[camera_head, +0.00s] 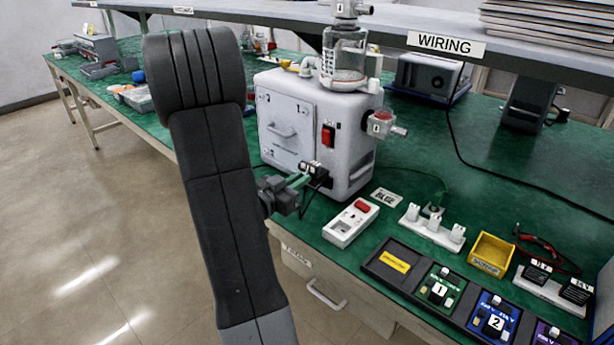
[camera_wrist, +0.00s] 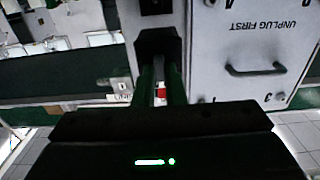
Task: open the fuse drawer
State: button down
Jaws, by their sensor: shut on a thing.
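The white pump housing (camera_head: 300,115) stands on the green bench. A black power inlet (camera_head: 317,175) sits low at the right of its front face; it also shows as a dark recess in the wrist view (camera_wrist: 158,42). My gripper (camera_head: 302,181) is at this inlet, its two green fingers (camera_wrist: 160,80) pointing into it. They are shut on a small dark part there, which I take for the fuse drawer. The fingers mostly hide it, so I cannot tell how far out it stands. A red rocker switch (camera_head: 328,136) is above the inlet.
A panel door with a handle (camera_head: 283,130) is left of the inlet and reads UNPLUG FIRST in the wrist view. A white box with a red button (camera_head: 351,222), a white rack (camera_head: 432,233) and a yellow bin (camera_head: 491,254) stand to the right.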

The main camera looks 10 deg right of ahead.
jog(key=shift+s+f, duration=0.1)
jog(key=c, duration=1.5)
grip_release()
jog(key=shift+a, duration=0.15)
jog(key=v, duration=1.4)
jog(key=x, duration=1.4)
